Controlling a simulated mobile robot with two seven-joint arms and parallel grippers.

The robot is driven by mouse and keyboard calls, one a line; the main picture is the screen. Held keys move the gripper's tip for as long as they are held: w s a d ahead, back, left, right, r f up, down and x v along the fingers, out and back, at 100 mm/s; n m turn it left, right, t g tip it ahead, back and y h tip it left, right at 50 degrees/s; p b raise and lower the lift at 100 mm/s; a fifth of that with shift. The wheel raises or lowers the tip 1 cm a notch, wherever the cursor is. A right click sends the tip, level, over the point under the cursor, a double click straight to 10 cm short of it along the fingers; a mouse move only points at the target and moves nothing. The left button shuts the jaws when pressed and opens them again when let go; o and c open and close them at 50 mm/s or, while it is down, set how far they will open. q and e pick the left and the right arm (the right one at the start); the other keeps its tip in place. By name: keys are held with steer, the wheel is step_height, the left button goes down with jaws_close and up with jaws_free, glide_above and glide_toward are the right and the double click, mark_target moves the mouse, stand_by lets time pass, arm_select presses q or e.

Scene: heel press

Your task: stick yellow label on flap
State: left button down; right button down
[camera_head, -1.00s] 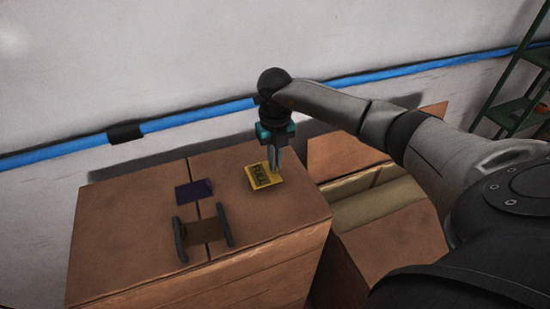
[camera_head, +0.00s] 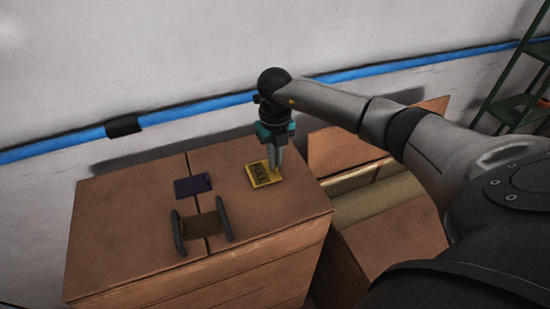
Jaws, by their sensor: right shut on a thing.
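The yellow label (camera_head: 262,176) with dark lettering is at the right flap (camera_head: 292,207) of the closed cardboard box. It looks flat against or just over the flap; I cannot tell whether it touches. My right gripper (camera_head: 275,167) points down at the label's right edge and is shut on it. The seam between the two flaps runs to the left of the label. My left gripper is not in view.
A dark purple piece (camera_head: 193,186) and a brown roll between dark side plates (camera_head: 206,225) lie on the seam. An open box (camera_head: 385,200) stands to the right. A blue pipe (camera_head: 205,107) runs along the wall behind. The left flap is mostly clear.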

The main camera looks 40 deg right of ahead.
steer(key=shift+f, duration=0.3)
stand_by(0.6)
steer(key=shift+s+f, duration=0.1)
steer(key=shift+f, duration=0.05)
stand_by(0.6)
steer(key=shift+c, duration=2.2)
jaws_free()
steer(key=shift+r, duration=0.25)
steer(key=shift+r+p, duration=2.8)
steer(key=shift+r, duration=0.6)
